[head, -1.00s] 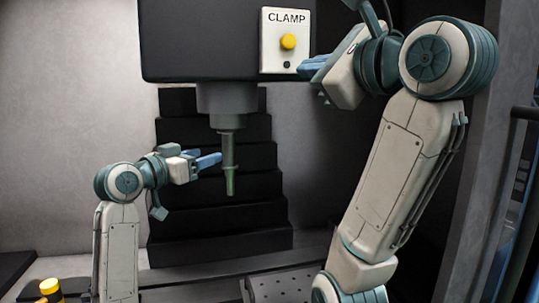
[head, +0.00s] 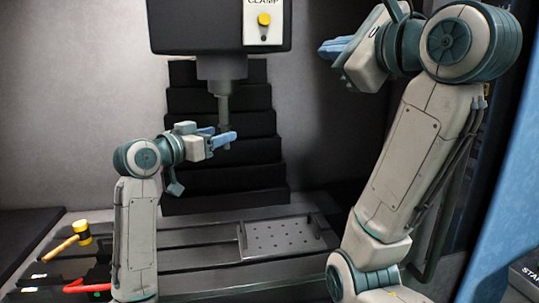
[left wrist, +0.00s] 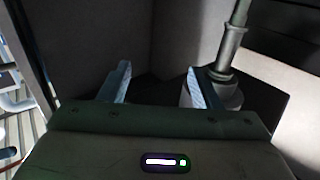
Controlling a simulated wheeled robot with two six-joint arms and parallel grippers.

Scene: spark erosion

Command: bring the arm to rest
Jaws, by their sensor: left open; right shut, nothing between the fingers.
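My left gripper (head: 228,136) is in the middle left of the head view, at the height of the lower end of the machine's spindle tool (head: 223,108). Its blue fingers are open, and nothing shows between them in the left wrist view (left wrist: 158,85). The tool also shows in the left wrist view (left wrist: 233,42), beside the right-hand finger. I cannot tell whether they touch. My right gripper (head: 322,49) is at the upper right, shut and empty, apart from the CLAMP panel (head: 253,32) with its yellow button (head: 264,19).
The dark machine head (head: 195,25) hangs above, before a black stepped cover (head: 225,188). A perforated plate (head: 285,237) lies on the machine bed. A yellow-headed mallet (head: 82,230) and a red-handled tool (head: 88,287) lie at the lower left.

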